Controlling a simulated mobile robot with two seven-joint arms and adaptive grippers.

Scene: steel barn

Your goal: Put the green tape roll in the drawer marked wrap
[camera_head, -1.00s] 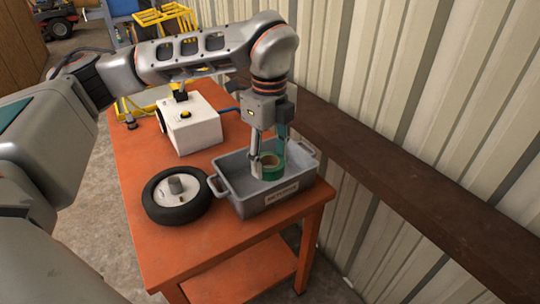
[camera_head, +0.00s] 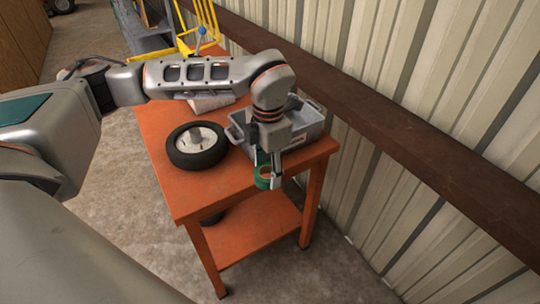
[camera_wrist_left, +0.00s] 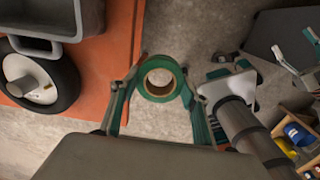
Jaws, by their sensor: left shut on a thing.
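The green tape roll (camera_head: 262,183) is held by my left gripper (camera_head: 268,178), just beyond the front edge of the orange table. In the left wrist view the roll (camera_wrist_left: 178,86) sits between the two green-padded fingers, its hole facing the camera, with concrete floor behind it. The left gripper is shut on it. No drawer marked wrap shows in these frames. At the right edge of the left wrist view, green-padded parts (camera_wrist_left: 297,58) look like my right gripper; they are cut off and their opening is unclear.
A grey tray (camera_head: 308,128) stands on the orange table (camera_head: 190,186), partly behind my left gripper. A black wheel (camera_head: 183,158) lies left of it. A white box (camera_head: 212,103) is behind. A ribbed metal wall (camera_head: 420,85) runs along the right. Open floor (camera_head: 130,215) lies left.

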